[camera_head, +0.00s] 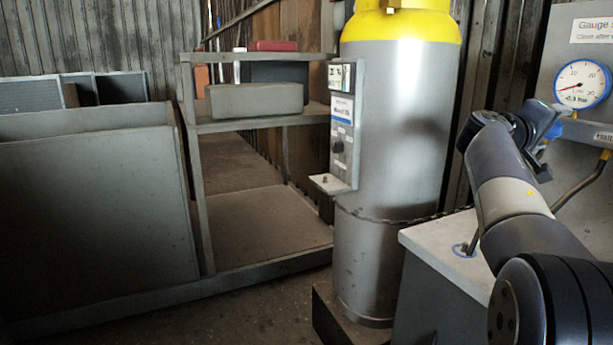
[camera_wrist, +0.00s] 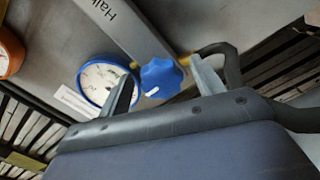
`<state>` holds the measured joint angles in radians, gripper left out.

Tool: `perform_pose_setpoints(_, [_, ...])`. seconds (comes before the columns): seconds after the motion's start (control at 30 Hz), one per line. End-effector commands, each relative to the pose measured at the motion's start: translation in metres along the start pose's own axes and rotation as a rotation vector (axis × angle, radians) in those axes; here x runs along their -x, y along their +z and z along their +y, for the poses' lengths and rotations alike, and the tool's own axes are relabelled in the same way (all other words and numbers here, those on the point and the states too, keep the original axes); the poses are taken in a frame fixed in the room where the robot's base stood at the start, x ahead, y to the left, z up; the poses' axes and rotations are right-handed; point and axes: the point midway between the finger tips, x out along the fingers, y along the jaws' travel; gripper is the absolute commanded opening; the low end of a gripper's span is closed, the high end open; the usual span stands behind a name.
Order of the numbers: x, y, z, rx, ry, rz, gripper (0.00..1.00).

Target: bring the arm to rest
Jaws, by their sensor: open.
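My arm (camera_head: 510,190) reaches up from the lower right of the head view toward the gauge panel (camera_head: 570,55). It is bent and raised, not folded. In the wrist view my gripper (camera_wrist: 163,84) is open, with its two grey fingers apart and nothing held between them. A blue knob (camera_wrist: 160,77) with a white mark shows beyond and between the fingertips; I cannot tell whether they touch it. The blue-rimmed gauge (camera_wrist: 100,76) is partly behind the left finger. In the head view the gripper's fingers are not clearly visible.
The gauge (camera_head: 582,84) also shows at right in the head view. A bent pipe (camera_head: 582,181) runs beside my arm. Below is a pale-topped cabinet (camera_head: 425,238). A tall yellow-topped cylinder (camera_head: 395,130) stands left of it. A shelf (camera_head: 265,122) and bare floor lie farther left.

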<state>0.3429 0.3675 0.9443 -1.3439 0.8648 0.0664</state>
Motion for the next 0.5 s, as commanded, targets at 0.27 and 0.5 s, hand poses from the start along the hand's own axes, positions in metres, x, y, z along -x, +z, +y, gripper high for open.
perform_pose_setpoints(0.27, [0.0001, -0.0024, 0.0049, 0.295, -0.001, 0.000, 0.63])
perform_pose_setpoints(0.5, [0.0002, -0.0023, 0.0046, 0.522, -0.002, 0.000, 0.63])
